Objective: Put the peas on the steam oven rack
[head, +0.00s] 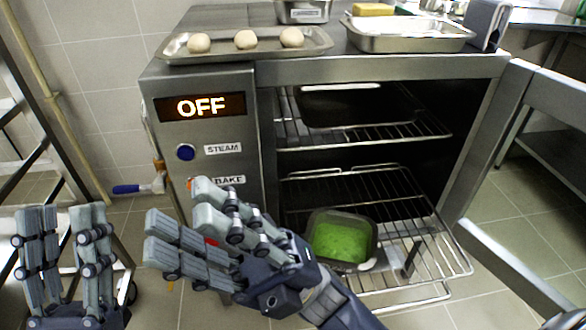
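The peas (341,241) are a bright green mass in a small dark metal pan (371,222). The pan appears to sit on the front left part of the lower oven rack (425,245), which sticks out of the open steam oven (330,71). My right gripper (180,222) is to the left of the pan, in front of the oven's control panel, apart from the pan. Its fingers are spread with nothing between them. My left gripper (65,218) is open and empty at the lower left, fingers pointing up.
A dark tray (360,105) sits on the upper rack. The oven display (200,107) reads OFF. On top are a tray with dough balls (245,40) and a metal pan (408,36). The open door (515,270) extends at the right. A ladder-like rack stands left.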

